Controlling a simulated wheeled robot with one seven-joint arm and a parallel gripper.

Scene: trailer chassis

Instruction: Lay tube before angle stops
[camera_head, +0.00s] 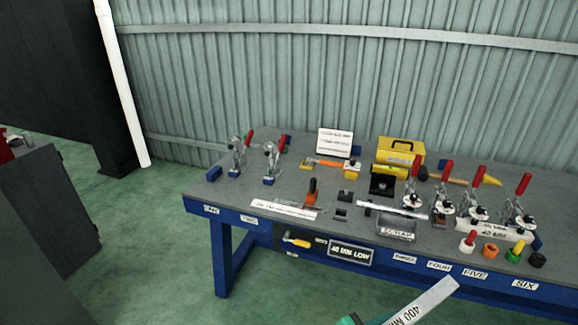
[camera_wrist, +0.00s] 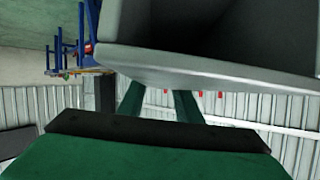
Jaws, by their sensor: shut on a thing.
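A grey square tube (camera_head: 425,302) marked "400 M…" juts in at the bottom edge of the head view, in front of the bench. In the wrist view the tube (camera_wrist: 210,70) is large and close, with its dark hollow facing the camera. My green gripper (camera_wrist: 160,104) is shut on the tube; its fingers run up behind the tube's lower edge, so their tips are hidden. In the head view only a green bit of my gripper (camera_head: 350,320) shows beside the tube. I cannot tell which parts on the bench are the angle stops.
A grey bench (camera_head: 230,196) with blue legs stands ahead. It carries several red-handled toggle clamps (camera_head: 412,190), a yellow toolbox (camera_head: 400,150), a hammer (camera_head: 465,181), a shiny bar (camera_head: 398,208) and a small grey tray (camera_head: 396,228). Green floor (camera_head: 150,250) is clear at left.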

